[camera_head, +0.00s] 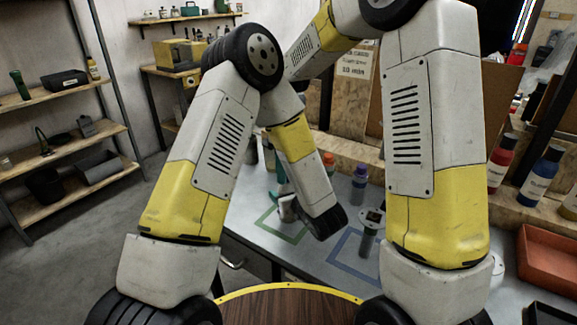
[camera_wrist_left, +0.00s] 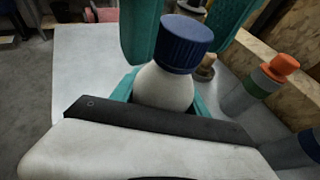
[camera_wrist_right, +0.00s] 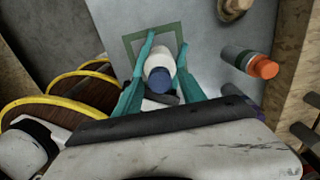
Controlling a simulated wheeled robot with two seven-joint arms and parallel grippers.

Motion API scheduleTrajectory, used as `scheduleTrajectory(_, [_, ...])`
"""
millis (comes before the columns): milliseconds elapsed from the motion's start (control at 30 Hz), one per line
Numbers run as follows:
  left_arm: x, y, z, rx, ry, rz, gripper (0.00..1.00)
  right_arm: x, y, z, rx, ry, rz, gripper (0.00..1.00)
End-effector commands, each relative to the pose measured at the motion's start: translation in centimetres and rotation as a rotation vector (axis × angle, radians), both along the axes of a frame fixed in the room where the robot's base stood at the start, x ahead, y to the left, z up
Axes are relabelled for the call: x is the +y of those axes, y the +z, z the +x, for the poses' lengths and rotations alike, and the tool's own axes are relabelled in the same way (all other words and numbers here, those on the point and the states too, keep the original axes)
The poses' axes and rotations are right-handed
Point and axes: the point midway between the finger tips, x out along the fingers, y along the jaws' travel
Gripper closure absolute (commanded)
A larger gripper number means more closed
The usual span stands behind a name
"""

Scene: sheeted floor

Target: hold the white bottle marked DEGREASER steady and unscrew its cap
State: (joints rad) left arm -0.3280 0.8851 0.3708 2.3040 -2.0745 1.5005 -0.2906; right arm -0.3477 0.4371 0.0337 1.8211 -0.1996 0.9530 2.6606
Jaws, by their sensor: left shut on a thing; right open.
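The white bottle (camera_wrist_left: 165,88) with a ribbed blue cap (camera_wrist_left: 186,42) stands in the left wrist view; its label cannot be read there. My left gripper (camera_wrist_left: 163,98) is shut on the bottle's body, with teal fingers at both sides below the cap. My right gripper (camera_wrist_right: 166,52) is open, its teal fingers on either side of the bottle (camera_wrist_right: 157,58) and cap (camera_wrist_right: 162,82), reaching down from above. Its fingers also show beside the cap in the left wrist view. In the head view my arms hide most of the bottle.
A green square outline (camera_wrist_right: 131,43) marks the grey table under the bottle. An orange-capped bottle (camera_wrist_right: 240,60) and a purple-capped bottle (camera_head: 359,187) stand nearby. A blue outline (camera_head: 338,262) lies to the right. Red (camera_head: 499,165) and blue (camera_head: 540,180) bottles and a red bin (camera_head: 548,262) are farther right.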

Motion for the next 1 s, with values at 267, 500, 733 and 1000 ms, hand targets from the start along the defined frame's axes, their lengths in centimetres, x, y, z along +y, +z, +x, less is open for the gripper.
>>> scheduleTrajectory(267, [0.0,0.03,0.01,-0.001,0.0,0.0,1.0,0.01,0.04,0.01,0.0,0.0,0.0,0.93])
scheduleTrajectory(500, [0.0,0.03,0.01,-0.001,0.0,0.0,1.0,0.0,0.05,0.01,-0.001,0.023,-0.001,1.0])
scheduleTrajectory(733, [-0.01,0.02,0.01,-0.001,0.0,0.0,1.0,-0.01,0.09,0.02,-0.002,0.409,0.0,1.0])
scheduleTrajectory(1000, [-0.01,0.02,0.0,0.0,0.0,0.0,1.0,-0.03,0.12,0.03,-0.002,1.046,0.002,1.0])
